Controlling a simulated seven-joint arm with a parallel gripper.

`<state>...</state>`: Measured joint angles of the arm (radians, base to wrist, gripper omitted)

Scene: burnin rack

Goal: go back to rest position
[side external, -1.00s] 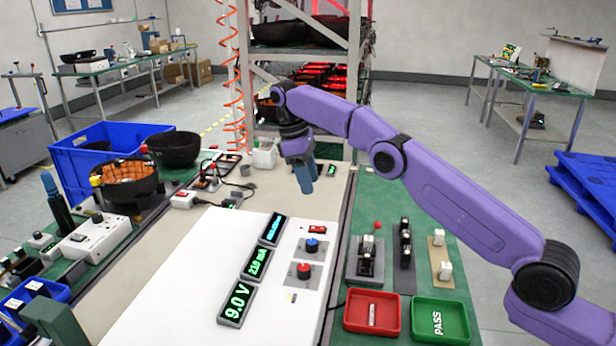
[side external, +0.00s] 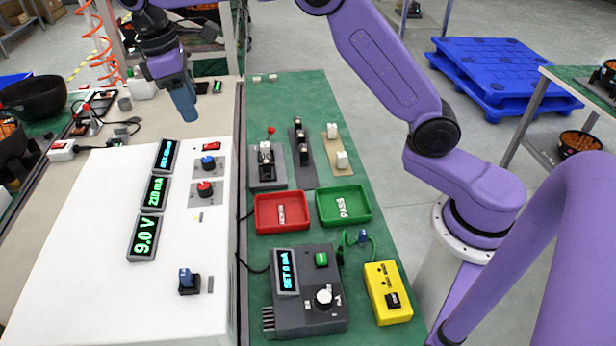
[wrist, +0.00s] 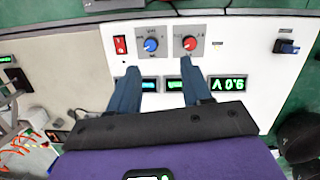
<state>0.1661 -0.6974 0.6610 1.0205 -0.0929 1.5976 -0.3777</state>
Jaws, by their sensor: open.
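In the side view the gripper is clear of the blue knob (side external: 208,162) and the red knob (side external: 205,188). The voltage display (side external: 144,238) reads 9.0 V.
A dark meter box (side external: 320,312) and a yellow box (side external: 388,292) stand nearer. A black bowl (side external: 33,98) is at the far left.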

